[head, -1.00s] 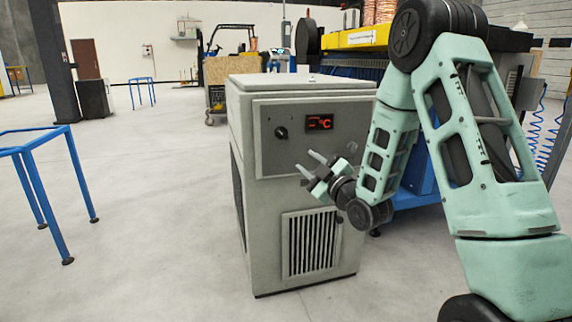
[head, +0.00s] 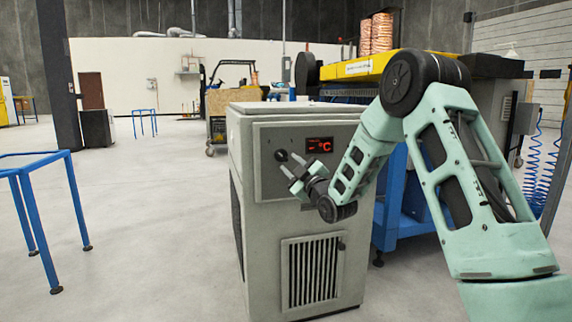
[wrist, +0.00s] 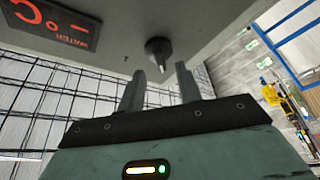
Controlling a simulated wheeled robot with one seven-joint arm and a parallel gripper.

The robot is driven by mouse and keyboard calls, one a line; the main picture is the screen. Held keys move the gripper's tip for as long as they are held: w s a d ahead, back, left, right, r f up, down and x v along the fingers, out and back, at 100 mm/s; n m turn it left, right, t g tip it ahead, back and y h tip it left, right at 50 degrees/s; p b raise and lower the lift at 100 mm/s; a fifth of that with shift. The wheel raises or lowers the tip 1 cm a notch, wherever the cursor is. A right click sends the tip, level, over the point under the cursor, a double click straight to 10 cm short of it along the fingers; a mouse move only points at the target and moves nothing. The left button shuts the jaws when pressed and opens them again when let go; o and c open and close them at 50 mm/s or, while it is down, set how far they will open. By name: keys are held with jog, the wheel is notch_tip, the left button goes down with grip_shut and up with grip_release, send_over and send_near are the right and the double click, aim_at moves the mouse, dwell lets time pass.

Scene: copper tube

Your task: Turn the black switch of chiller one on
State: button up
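The chiller (head: 262,225) is a grey cabinet standing in the middle of the head view. Its black switch (head: 281,155) is a round knob on the front panel, left of the red-lit display (head: 319,145). My gripper (head: 287,161) is just in front of the switch, at the knob's lower right in the head view. In the wrist view the black switch (wrist: 160,50) shows just beyond the two fingertips. My gripper (wrist: 160,71) is open there, with a gap between its fingers and nothing held. Whether a fingertip touches the knob is unclear.
A vent grille (head: 313,270) is low on the chiller's front. A blue and yellow machine (head: 395,205) stands behind my arm at the right. A blue-framed table (head: 40,190) is at the left, with open floor between it and the chiller.

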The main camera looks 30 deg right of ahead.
aim_at(283, 157)
jog(key=shift+x, duration=1.9)
grip_shut()
